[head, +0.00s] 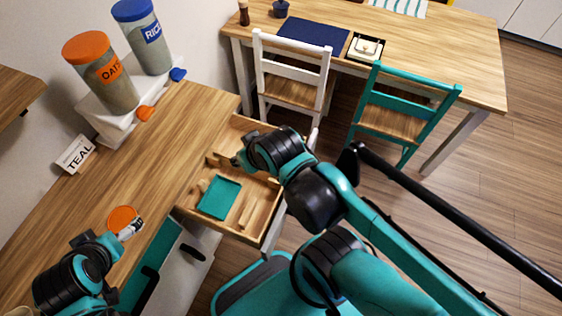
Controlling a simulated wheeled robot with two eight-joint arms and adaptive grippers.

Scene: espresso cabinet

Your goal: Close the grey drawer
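A wooden drawer (259,216) stands pulled out from the counter, open at the top, with dividers inside. A narrow pale grey strip of its front (276,232) shows on the right side; the rest is hidden by my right arm. A teal tray (218,198) and small wooden pieces lie inside. My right gripper (238,161) is over the back part of the drawer; its fingers are small and partly hidden, so its opening and any contact are unclear. My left gripper (98,239) is over the counter at lower left, its fingers apart and empty.
Below the counter are a teal front (150,262) and a pale front (187,272) with black handles. Jars stand at the back. A white chair (291,75) and teal chair (400,110) stand beyond.

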